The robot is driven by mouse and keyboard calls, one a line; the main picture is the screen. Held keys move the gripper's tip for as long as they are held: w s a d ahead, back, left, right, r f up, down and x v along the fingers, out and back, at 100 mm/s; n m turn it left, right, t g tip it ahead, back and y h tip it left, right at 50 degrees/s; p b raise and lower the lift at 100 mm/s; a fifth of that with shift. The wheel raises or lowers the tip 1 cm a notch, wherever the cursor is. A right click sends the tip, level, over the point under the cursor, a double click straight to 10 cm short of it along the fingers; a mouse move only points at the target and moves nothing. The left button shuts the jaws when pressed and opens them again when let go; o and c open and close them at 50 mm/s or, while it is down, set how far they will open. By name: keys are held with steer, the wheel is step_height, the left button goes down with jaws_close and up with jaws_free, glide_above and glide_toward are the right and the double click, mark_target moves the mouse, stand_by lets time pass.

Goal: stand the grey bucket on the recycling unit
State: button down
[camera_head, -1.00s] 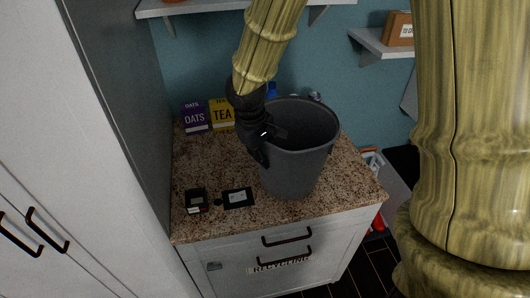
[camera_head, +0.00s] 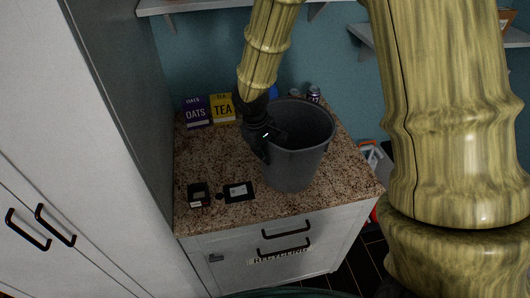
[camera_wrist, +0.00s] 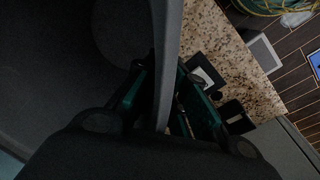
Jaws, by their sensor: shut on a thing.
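The grey bucket (camera_head: 294,160) is upright over the granite top (camera_head: 225,215) of the recycling unit (camera_head: 290,262), right of the middle. I cannot tell for certain whether its base touches the top. My gripper (camera_head: 266,145) is at the bucket's left side, shut on its rim. In the wrist view, the bucket's wall (camera_wrist: 168,60) runs between my two fingers, with the dark inside of the bucket on the left. The bucket hides part of the worktop behind it.
A purple oats box (camera_head: 196,113) and a yellow tea box (camera_head: 222,109) stand at the back left. Two small black items (camera_head: 198,195) (camera_head: 238,191) lie at the front left. A can (camera_head: 313,94) stands behind the bucket. A tall cabinet (camera_head: 60,150) borders the left; shelves hang above.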

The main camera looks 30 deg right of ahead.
steer(key=c, duration=1.5)
jaws_free()
steer(key=shift+o, duration=0.2)
step_height(320, 180, up, 12)
steer(key=a+b, duration=0.2)
steer(key=shift+s+a+f+b, duration=0.15)
steer(key=shift+s+b, duration=0.1)
steer(key=shift+b, duration=0.1)
